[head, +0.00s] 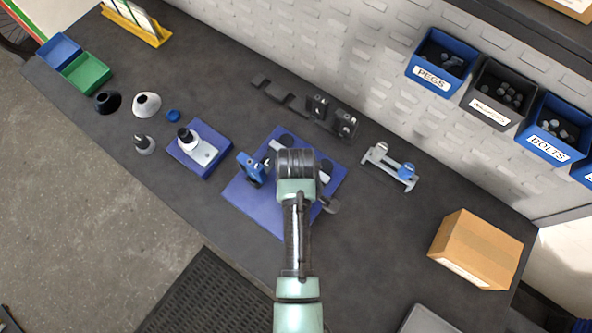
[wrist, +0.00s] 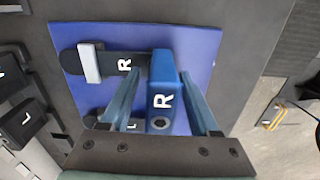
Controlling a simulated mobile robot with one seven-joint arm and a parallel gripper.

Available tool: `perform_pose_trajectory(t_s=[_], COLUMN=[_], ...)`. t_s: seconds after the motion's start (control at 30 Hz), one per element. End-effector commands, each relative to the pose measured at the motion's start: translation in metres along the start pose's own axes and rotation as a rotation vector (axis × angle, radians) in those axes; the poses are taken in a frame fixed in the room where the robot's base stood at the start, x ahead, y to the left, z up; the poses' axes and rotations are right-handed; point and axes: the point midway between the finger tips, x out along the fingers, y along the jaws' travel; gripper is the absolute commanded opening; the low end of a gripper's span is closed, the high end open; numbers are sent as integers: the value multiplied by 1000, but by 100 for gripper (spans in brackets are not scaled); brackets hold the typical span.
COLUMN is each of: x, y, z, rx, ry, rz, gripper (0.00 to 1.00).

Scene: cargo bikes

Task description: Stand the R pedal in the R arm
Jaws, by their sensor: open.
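The blue R pedal (head: 250,169) stands on the blue mat, left of my wrist in the head view. In the wrist view the R pedal (wrist: 163,88) is a blue block with a white R, at the right end of the dark R arm (wrist: 138,62), which lies on the mat with a pale block across it. Whether the pedal's stem is seated in the arm is hidden. My gripper (wrist: 160,80) is open, with one finger on each side of the pedal. In the head view my wrist hides the fingers.
The blue mat (head: 240,198) also holds the L arm (wrist: 92,122), partly hidden. A rack with two black blocks (head: 346,123) stands behind. A blue stand (head: 187,160) is left, a silver fixture (head: 392,166) right, and a cardboard box (head: 475,249) farther right.

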Motion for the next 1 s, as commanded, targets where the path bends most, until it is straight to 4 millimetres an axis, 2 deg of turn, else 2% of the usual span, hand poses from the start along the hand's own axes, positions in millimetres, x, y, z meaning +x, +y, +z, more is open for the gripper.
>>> perform_pose_trajectory(t_s=[0.17, 0.33, 0.8, 1.0], x=[-1, -16, -111, -129], y=[0, 1, 0, 0], z=[0, -1, 0, 0], rx=[0, -1, 0, 0], ry=[0, 2, 2, 0], rz=[-1, 3, 3, 1], gripper=[62, 62, 62, 62])
